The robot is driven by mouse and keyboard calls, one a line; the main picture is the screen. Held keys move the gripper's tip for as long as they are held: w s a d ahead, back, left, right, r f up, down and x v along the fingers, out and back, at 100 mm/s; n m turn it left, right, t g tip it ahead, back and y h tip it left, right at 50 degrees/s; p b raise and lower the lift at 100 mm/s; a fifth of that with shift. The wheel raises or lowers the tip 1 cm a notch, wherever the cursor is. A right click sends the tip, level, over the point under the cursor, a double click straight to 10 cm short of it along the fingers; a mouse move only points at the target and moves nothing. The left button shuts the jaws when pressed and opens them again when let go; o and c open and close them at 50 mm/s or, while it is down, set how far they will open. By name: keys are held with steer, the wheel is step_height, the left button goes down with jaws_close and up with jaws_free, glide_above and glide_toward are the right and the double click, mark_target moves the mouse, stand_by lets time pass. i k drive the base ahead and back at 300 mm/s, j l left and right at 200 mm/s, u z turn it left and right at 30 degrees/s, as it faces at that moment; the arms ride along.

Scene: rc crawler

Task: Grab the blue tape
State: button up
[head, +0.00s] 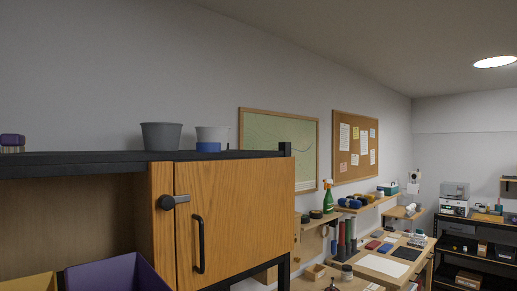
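A short blue piece (208,147), which looks like a roll of tape, is on top of the wooden cabinet near its back right. It sits at the foot of a light grey cup (212,133); I cannot tell whether it stands in front of the cup or is around it. Its lower edge is hidden by the cabinet's dark top edge. My gripper is not in this view.
A darker grey pot (161,136) stands left of the cup, and a purple item (12,141) lies at the far left. The cabinet door (233,215) is shut. A purple bin (117,274) is in the open bay. A cluttered workbench (378,266) stands beyond.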

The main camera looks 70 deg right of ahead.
mark_target(200, 147)
steer(key=z, duration=1.7)
steer(key=i+l, duration=0.1)
steer(key=l, duration=0.15)
steer(key=i+l, duration=0.1)
steer(key=l, duration=0.15)
steer(key=i+l+u, duration=0.1)
steer(key=l+u, duration=0.9)
steer(key=l, duration=0.25)
